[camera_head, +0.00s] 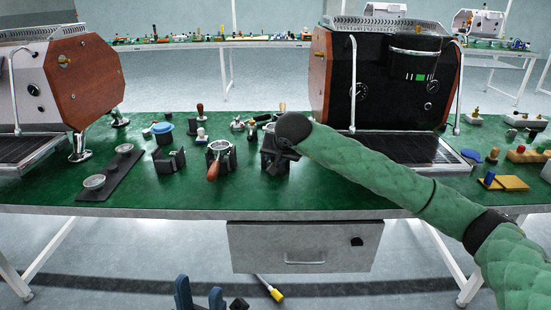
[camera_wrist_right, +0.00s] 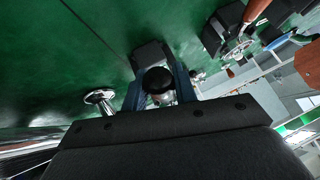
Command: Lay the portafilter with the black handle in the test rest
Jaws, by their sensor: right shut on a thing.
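My right gripper (camera_wrist_right: 160,92) has its blue fingers on either side of a black rounded handle end with bright metal below, which I take for the black-handled portafilter (camera_wrist_right: 158,80). Most of it is hidden by the fingers. In the head view my right wrist covers the gripper, above a black stand (camera_head: 273,165). A black block (camera_wrist_right: 150,55) is just beyond the fingertips in the wrist view. I cannot tell for sure which stand is the test rest. My left gripper (camera_head: 199,295) is open and empty, low in front of the table.
Left of the black stand, a wooden-handled portafilter (camera_head: 213,170) sits in a black holder. Another black holder (camera_head: 169,160) stands further left, near a dark strip with metal cups (camera_head: 110,172). Espresso machines (camera_head: 385,75) flank the area. The green front strip of the table is mostly clear.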

